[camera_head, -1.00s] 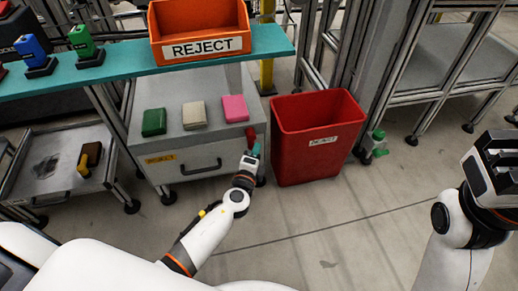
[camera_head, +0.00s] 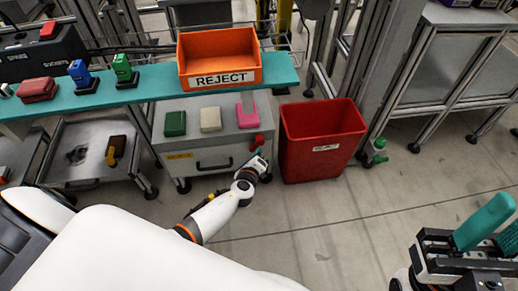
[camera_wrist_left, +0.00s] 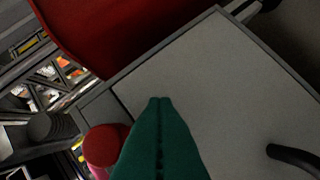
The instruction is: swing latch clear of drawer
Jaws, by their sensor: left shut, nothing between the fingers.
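The grey cabinet's drawer (camera_head: 212,168) has a dark bar handle and looks shut. The red latch (camera_head: 257,142) sits at the cabinet's upper right front corner. In the left wrist view its round red end (camera_wrist_left: 104,147) is at the lower left, beside the fingers. My left gripper (camera_head: 259,152) is at that corner, just below the latch. Its green fingers (camera_wrist_left: 160,101) are shut together and empty, in front of the pale drawer face (camera_wrist_left: 200,85). Whether they touch the latch I cannot tell. My right gripper (camera_head: 492,225) is at the lower right, far from the cabinet, partly cut off.
A red reject bin (camera_head: 322,165) stands close to the cabinet's right. A teal shelf (camera_head: 140,97) with an orange reject tray (camera_head: 220,80) is above and behind. Green, white and pink blocks (camera_head: 210,119) lie on the cabinet top. The floor in front is open.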

